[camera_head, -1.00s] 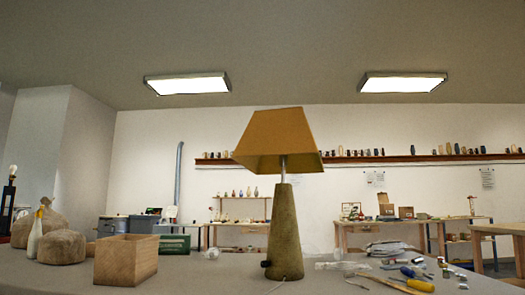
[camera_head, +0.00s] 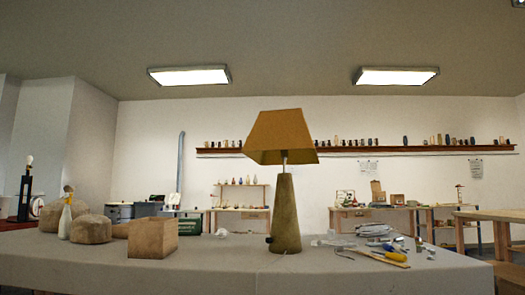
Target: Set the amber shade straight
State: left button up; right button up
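The amber shade (camera_head: 280,135) sits crooked on the lamp, its lower rim slanting and its body leaning against the upright base. A thin metal stem (camera_head: 284,164) shows below the rim. The tapered olive-brown lamp base (camera_head: 285,215) stands upright on the grey worktable, with a small dark knob low on its left side. Neither of my grippers shows in the head view.
The worktable's front (camera_head: 230,275) is bare.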

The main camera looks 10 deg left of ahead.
aim_at(273, 132)
jog(key=u, duration=0.15)
jog(key=i, duration=1)
jog(key=z, duration=0.05)
